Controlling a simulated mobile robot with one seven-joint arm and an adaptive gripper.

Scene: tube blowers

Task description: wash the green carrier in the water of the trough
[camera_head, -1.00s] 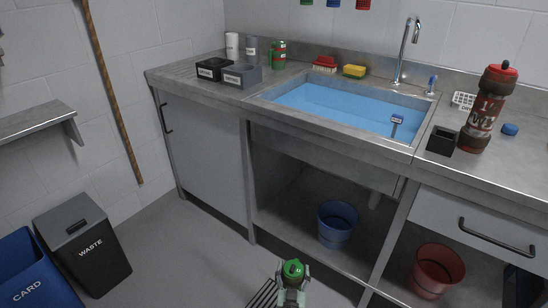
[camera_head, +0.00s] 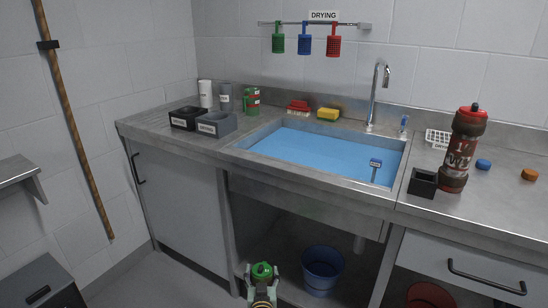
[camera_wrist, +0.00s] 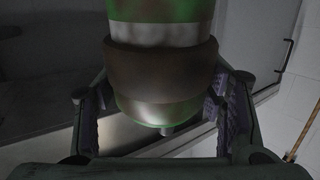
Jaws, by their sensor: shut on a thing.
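The green carrier (camera_head: 262,269) shows its green top at the bottom edge of the head view. My gripper (camera_head: 262,282) is shut on it, in front of the sink unit and below the counter. In the wrist view the carrier (camera_wrist: 160,65) stands between my two fingers (camera_wrist: 160,112), with green bands, a pale band and a wide brown ring that looks dirty. The steel trough (camera_head: 300,181) is set in the counter, and blue water (camera_head: 310,150) fills it. The carrier is outside the trough.
A red-capped carrier (camera_head: 461,150) and a black box (camera_head: 422,183) stand right of the trough. A tap (camera_head: 376,95), yellow sponge (camera_head: 328,114) and red brush (camera_head: 298,108) are behind it. Dark boxes (camera_head: 220,124) stand left. A blue bucket (camera_head: 321,270) is below.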

